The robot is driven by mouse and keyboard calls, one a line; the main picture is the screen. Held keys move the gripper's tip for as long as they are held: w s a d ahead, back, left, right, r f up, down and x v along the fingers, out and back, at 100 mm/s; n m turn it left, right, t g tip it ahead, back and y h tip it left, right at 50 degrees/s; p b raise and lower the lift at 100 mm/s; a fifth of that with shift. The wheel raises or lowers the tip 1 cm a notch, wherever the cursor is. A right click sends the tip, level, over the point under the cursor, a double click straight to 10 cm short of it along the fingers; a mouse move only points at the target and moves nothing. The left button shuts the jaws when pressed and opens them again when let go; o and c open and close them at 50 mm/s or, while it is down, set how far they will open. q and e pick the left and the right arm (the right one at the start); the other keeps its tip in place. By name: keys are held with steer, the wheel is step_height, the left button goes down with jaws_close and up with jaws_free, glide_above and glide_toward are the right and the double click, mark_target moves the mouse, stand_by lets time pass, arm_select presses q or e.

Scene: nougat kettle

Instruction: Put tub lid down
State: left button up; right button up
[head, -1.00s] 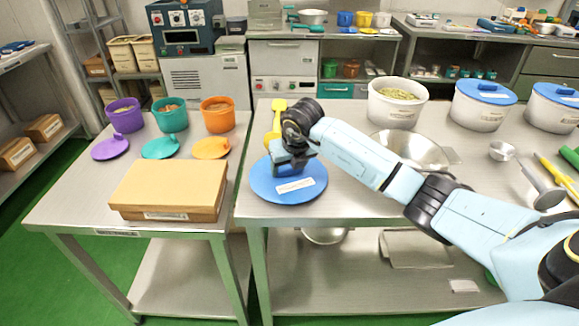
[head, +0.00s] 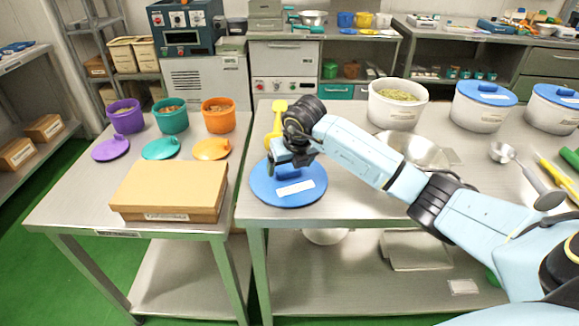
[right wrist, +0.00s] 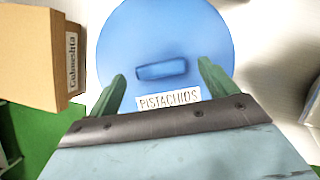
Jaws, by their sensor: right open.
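The blue tub lid (head: 289,194) lies flat on the metal table near its left front corner. In the right wrist view the lid (right wrist: 190,40) shows its raised handle and a label reading "PISTACHIOS". My right gripper (head: 279,168) is over the lid's upper left part. In the right wrist view my right gripper (right wrist: 160,82) is open, its two green fingers apart on either side of the handle's near side, with nothing between them. The open white tub (head: 397,103) of green pistachios stands at the back of the table. My left gripper is not in view.
A cardboard box (head: 170,190) stands on the left table, across a narrow gap. A yellow scoop (head: 278,118) lies behind my gripper. A metal bowl (head: 412,150) is behind my right arm. Two blue-lidded tubs (head: 484,106) stand at the back right.

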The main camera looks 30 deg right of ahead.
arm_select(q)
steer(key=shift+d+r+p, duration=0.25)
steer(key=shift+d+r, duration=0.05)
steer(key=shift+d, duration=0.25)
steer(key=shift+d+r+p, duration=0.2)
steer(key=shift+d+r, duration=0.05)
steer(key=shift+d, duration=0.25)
arm_select(e)
steer(key=v, duration=1)
steer(key=shift+r, duration=0.2)
steer(key=shift+s, duration=0.15)
